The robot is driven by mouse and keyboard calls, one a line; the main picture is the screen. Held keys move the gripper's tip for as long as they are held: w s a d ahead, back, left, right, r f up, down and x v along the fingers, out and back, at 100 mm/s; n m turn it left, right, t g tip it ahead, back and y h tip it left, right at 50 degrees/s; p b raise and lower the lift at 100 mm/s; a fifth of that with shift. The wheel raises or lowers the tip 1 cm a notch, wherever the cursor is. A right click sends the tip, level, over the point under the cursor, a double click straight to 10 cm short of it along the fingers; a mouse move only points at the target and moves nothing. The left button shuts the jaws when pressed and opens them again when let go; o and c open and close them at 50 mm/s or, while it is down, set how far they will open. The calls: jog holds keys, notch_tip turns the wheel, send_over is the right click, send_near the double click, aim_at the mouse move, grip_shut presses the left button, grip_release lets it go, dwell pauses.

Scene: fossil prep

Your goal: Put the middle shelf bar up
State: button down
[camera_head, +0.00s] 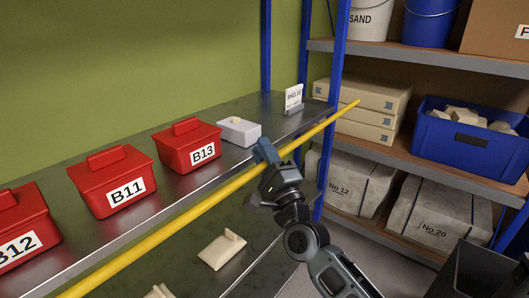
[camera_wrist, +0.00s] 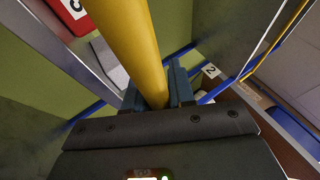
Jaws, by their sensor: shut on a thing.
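The yellow shelf bar (camera_head: 200,208) runs along the front of the dark metal shelf (camera_head: 75,205), from the lower left up to the blue post (camera_head: 335,80) at the right. My gripper (camera_head: 266,156) is shut on the bar near its right part. In the wrist view the bar (camera_wrist: 137,45) passes between the fingers of my gripper (camera_wrist: 160,90). In the head view the bar's right end reaches past the blue post. I cannot tell whether the bar rests in any bracket; its left end is out of view.
Red lidded boxes B12 (camera_head: 20,222), B11 (camera_head: 108,178) and B13 (camera_head: 188,143) stand on the shelf behind the bar, with a pale box (camera_head: 239,131) and a label card (camera_head: 293,97). Pale pieces (camera_head: 222,250) lie on the shelf below. A second rack (camera_head: 420,60) stands at the right.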

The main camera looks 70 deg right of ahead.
jog(key=shift+w+a+f+y, duration=0.1)
jog(key=shift+w+f+y, duration=0.1)
jog(key=shift+f, duration=0.2)
jog(key=shift+w+a+f+y, duration=0.1)
jog(key=shift+w+f+y, duration=0.1)
jog(key=shift+f, duration=0.15)
jog(key=c, duration=1.2)
grip_release()
jog(key=shift+d, duration=0.1)
jog(key=shift+o, duration=0.7)
jog(key=shift+r, duration=0.1)
jog(key=shift+s+d+r, duration=0.1)
jog(key=shift+r, duration=0.05)
